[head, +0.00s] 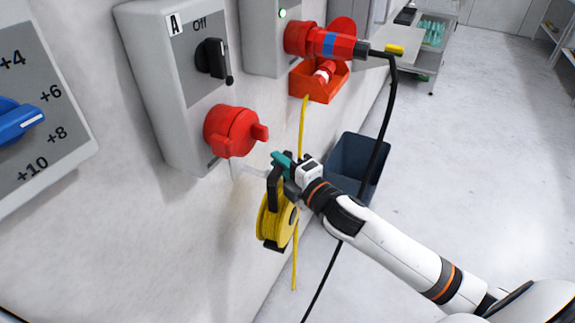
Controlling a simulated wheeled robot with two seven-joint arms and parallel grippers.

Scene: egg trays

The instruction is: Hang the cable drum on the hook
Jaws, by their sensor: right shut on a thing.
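The cable drum (270,222) is yellow with a black frame and handle, and it hangs below my right gripper (281,165). That gripper has teal fingertips and is shut on the black handle at the top of the drum. A pale hook (250,171) sticks out from the wall below the red socket, just left of the gripper and the handle. I cannot tell whether the handle touches the hook. The gripper hides part of the handle. My left gripper is not in view.
A grey switch box (160,60) with a red socket (232,130) is above the hook. A red plug (325,43) with a black cable and a red wall holder (318,84) are beyond. A dark blue bin (352,160) stands behind my right arm. The right floor is clear.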

